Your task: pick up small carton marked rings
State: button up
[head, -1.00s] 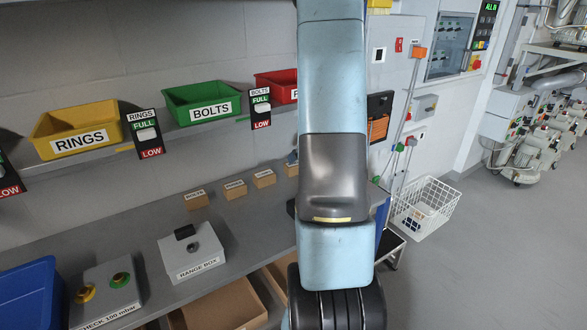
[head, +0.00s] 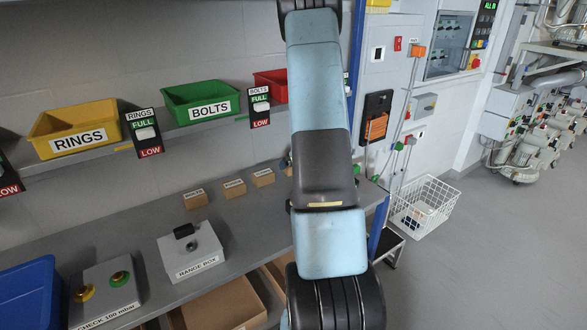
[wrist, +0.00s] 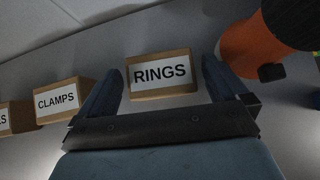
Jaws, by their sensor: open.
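The small carton marked RINGS (wrist: 161,88) is brown cardboard with a white label facing the camera in the wrist view. It sits on the grey bench top. My gripper (wrist: 161,67) is open, with one dark blue finger on each side of this carton and nothing held. The fingers look apart from it; whether they are level with it in depth is hard to tell. In the head view my arm hides the gripper, and a carton at the right end of the row (head: 288,171) is mostly covered by the arm.
A carton marked CLAMPS (wrist: 57,100) stands just left, close to the left finger, with another beyond it. An orange and black object (wrist: 262,45) stands near the right finger. In the head view, the yellow RINGS bin (head: 76,130) is on the shelf above the bench.

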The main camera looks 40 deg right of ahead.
jog(key=shift+x, duration=0.85)
jog(key=c, duration=0.9)
jog(key=shift+r, duration=0.15)
